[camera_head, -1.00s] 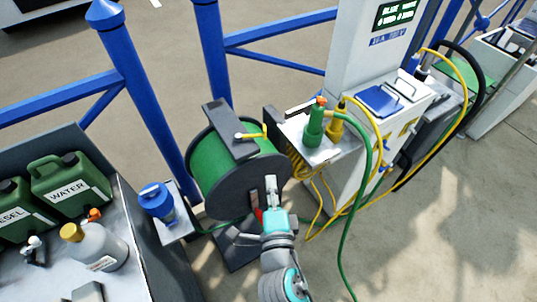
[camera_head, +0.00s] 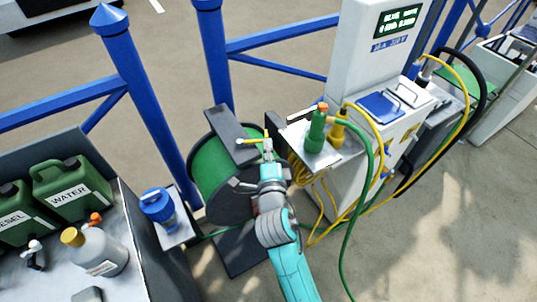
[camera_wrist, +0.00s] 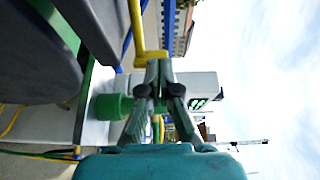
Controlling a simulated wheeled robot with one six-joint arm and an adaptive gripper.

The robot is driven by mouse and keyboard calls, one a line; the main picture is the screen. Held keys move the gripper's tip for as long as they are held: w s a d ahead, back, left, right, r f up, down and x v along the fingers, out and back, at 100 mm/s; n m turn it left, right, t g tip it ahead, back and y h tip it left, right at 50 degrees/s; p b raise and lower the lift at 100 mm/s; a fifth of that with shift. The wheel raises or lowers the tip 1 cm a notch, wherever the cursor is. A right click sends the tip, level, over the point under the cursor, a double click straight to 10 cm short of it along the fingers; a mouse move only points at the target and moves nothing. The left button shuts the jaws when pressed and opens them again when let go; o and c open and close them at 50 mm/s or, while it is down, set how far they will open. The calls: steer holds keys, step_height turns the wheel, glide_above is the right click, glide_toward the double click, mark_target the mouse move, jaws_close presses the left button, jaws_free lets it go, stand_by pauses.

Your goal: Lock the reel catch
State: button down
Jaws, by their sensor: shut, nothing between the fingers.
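The hose reel (camera_head: 213,172) has a green drum between dark grey side plates, with a dark bar across its top. A yellow catch lever (camera_head: 249,141) sits on that bar, pointing right, with an upturned end. The lever also shows in the wrist view (camera_wrist: 137,28), bent at its lower end. My gripper (camera_head: 267,150) is at the lever's free end, right of the bar. In the wrist view my gripper (camera_wrist: 159,68) has its fingertips together just by the lever's bend, with nothing held. I cannot tell whether they touch it. My arm hides the reel's lower right side.
Right of the reel stands a white pedestal (camera_head: 358,60) with a shelf bearing a green nozzle (camera_head: 317,132) and yellow and green hoses. A blue cup-like item (camera_head: 157,205) sits on a left shelf. Green jerrycans (camera_head: 70,187) stand far left. Blue railing runs behind.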

stand_by(0.3)
steer(key=w, duration=0.4)
steer(key=shift+d, duration=0.35)
